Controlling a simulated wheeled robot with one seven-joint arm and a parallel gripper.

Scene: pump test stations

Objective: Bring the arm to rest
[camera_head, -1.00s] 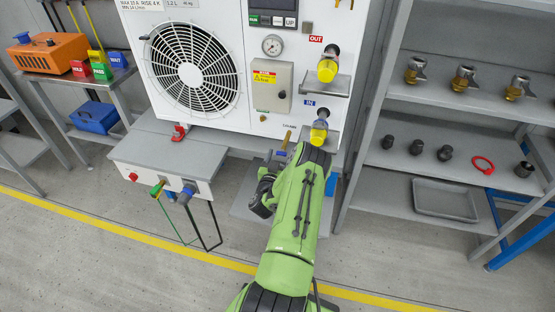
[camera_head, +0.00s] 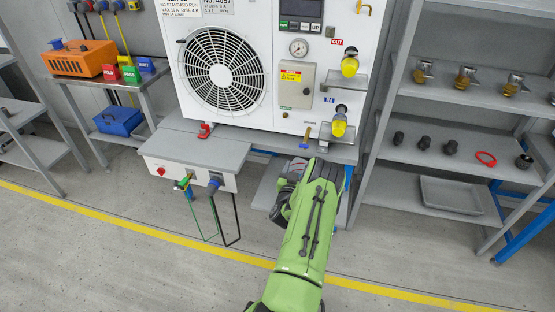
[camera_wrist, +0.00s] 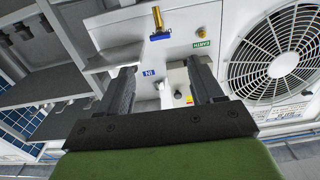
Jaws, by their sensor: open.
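My green arm (camera_head: 308,232) reaches up from the bottom of the head view to just below the pump unit (camera_head: 290,70). In that view the arm hides my gripper's jaws. In the wrist view my gripper (camera_wrist: 162,78) has its two dark fingers wide apart, with no object clamped between them. Beyond the fingers is the unit's white front, with the blue IN label (camera_wrist: 151,71) and a brass-coloured lever (camera_wrist: 157,18). In the head view the yellow-capped IN port (camera_head: 338,124) sits above the end of my arm, apart from it.
A shelf rack (camera_head: 455,104) with fittings, a red ring (camera_head: 486,158) and a tray (camera_head: 458,196) stands at right. At left are a grey bench box (camera_head: 190,152) with hoses, and a cart with an orange case (camera_head: 82,58). The floor in front is clear.

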